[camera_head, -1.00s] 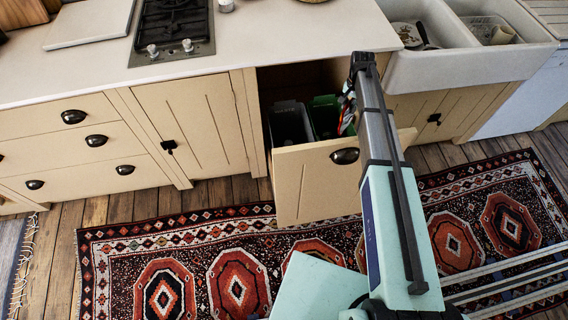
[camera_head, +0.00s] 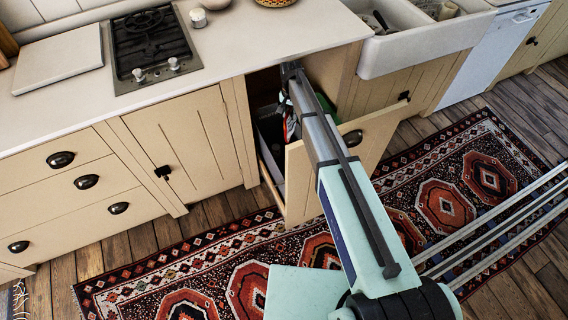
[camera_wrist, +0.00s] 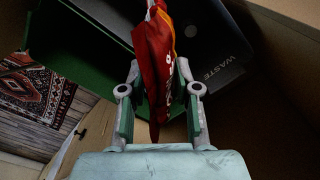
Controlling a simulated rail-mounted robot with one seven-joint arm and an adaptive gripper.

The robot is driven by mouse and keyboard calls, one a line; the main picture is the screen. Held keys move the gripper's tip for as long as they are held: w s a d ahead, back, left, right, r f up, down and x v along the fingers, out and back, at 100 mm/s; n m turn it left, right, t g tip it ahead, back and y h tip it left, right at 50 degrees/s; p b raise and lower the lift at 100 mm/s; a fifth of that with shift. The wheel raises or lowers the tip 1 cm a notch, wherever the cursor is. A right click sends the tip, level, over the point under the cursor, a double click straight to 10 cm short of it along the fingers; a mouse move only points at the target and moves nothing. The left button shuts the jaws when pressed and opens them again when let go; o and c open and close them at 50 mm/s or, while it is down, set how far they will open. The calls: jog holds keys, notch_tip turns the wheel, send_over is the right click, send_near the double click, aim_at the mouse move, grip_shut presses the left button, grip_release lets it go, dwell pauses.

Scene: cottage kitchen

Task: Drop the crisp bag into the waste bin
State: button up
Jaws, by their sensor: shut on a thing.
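The crisp bag (camera_wrist: 158,60) is red with an orange edge and pale lettering. It is held between the two fingers of my gripper (camera_wrist: 160,85) in the wrist view. A sliver of the bag (camera_head: 289,122) shows beside my arm in the head view, over the pulled-out bin drawer. The waste bin (camera_wrist: 228,60) is dark and bears the word WASTE; it lies to the right of the bag in the wrist view. In the head view its grey wall (camera_head: 270,140) shows left of my arm.
A green bin (camera_wrist: 75,80) stands beside the waste bin; a bit of it (camera_head: 346,98) shows right of my arm. The drawer front (camera_head: 372,135) stands out from the cabinet under the counter (camera_head: 250,45). A patterned rug (camera_head: 445,205) covers the floor.

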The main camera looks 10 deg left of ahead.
jog(key=shift+f+b, duration=0.9)
jog(key=shift+f, duration=1.65)
jog(key=o, duration=0.8)
jog(key=shift+r, duration=0.1)
notch_tip(320, 180, up, 12)
jog(key=shift+f, duration=0.1)
